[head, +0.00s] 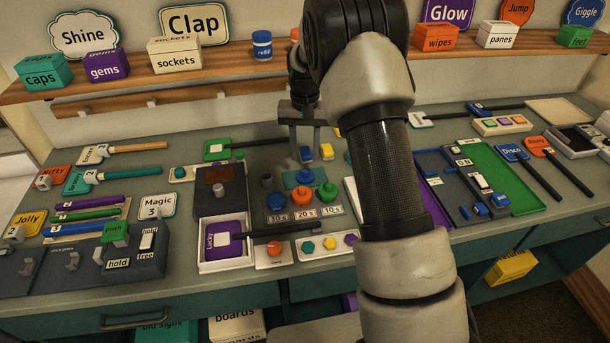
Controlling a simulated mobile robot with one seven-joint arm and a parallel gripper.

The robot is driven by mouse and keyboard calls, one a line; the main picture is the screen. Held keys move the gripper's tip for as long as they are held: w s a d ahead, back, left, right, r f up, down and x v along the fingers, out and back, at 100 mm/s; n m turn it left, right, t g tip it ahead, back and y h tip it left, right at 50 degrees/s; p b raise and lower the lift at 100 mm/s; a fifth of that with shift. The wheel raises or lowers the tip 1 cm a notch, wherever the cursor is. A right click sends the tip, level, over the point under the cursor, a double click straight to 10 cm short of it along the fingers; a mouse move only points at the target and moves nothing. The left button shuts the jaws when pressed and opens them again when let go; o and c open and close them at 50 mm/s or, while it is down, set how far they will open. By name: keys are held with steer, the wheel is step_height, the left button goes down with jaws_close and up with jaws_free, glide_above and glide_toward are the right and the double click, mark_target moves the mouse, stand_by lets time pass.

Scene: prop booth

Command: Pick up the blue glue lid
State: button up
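No lid in the head view carries a readable glue label, so I cannot tell for sure which part is the blue glue lid. A small blue-grey round piece (306,154) shows just below my gripper (305,147). My gripper points down over the middle of the counter. Its two fingers are apart, with nothing visible held between them. My arm hides part of the counter to the right.
A dark box (221,186) stands to the left, with a white tray (226,252) in front. A shelf (225,75) with labelled boxes runs along the back. A green tray (505,175) lies right.

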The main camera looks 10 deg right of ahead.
mark_target(305, 171)
steer(key=shift+w+f, duration=0.15)
steer(key=shift+f, duration=3.15)
jaws_close()
